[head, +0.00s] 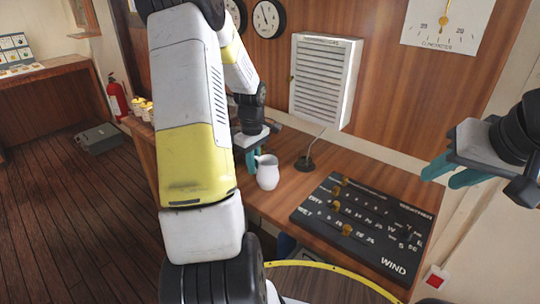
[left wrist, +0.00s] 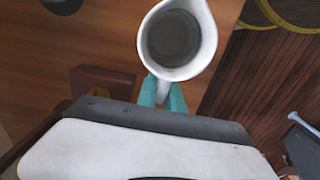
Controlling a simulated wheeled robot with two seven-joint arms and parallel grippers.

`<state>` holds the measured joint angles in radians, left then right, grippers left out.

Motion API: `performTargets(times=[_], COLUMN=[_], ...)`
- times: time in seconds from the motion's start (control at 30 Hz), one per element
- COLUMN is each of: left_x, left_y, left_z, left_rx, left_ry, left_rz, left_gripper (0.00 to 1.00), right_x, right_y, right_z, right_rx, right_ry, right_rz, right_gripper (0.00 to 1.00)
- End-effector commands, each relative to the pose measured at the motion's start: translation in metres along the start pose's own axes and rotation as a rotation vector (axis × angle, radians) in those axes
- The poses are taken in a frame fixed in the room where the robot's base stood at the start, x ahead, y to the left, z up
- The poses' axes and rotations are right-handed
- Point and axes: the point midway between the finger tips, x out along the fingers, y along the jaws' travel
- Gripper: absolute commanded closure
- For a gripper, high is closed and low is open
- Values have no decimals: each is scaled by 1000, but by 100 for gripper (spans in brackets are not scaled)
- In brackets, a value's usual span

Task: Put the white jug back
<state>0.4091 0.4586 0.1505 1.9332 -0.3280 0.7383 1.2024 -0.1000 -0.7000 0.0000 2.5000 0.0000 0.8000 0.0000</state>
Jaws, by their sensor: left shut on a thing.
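The white jug (head: 267,172) is upright at the left part of the wooden desk (head: 292,195) in the head view. In the left wrist view I look down into the empty-looking jug (left wrist: 174,38), with its handle towards my gripper. My left gripper (head: 253,161) is shut on the jug's handle; its teal fingers also show in the left wrist view (left wrist: 162,93). I cannot tell whether the jug's base touches the desk. My right gripper (head: 460,174) is open and empty above the right side, away from the desk top.
A dark weather board (head: 365,222) with brass knobs lies on the desk at right. A thin stand with a dark round base (head: 305,163) is just right of the jug. A louvred white box (head: 325,80) hangs on the wall. Yellow-white cups (head: 143,108) stand at the desk's far left.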

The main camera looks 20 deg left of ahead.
Motion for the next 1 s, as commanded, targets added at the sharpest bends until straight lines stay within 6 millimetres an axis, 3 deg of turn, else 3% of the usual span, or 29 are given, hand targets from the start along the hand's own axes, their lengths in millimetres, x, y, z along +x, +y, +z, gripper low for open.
performTargets(times=[0.17,0.2,0.3,0.7,0.87,1.0], left_x=[2,3,3,-3,-27,-59], left_y=[0,0,0,0,1,1], left_z=[0,0,0,0,-1,-1], left_rx=[0,0,0,0,1,0], left_ry=[0,0,0,1,4,4], left_rz=[0,-1,0,1,4,4], left_gripper=[100,87,67,67,67,67], right_x=[0,0,0,0,0,0], right_y=[0,0,0,0,0,0], right_z=[0,0,0,0,0,0], right_rx=[0,0,0,0,0,0], right_ry=[0,0,0,0,0,0], right_rz=[0,0,0,0,0,0], right_gripper=[64,64,64,64,64,64])
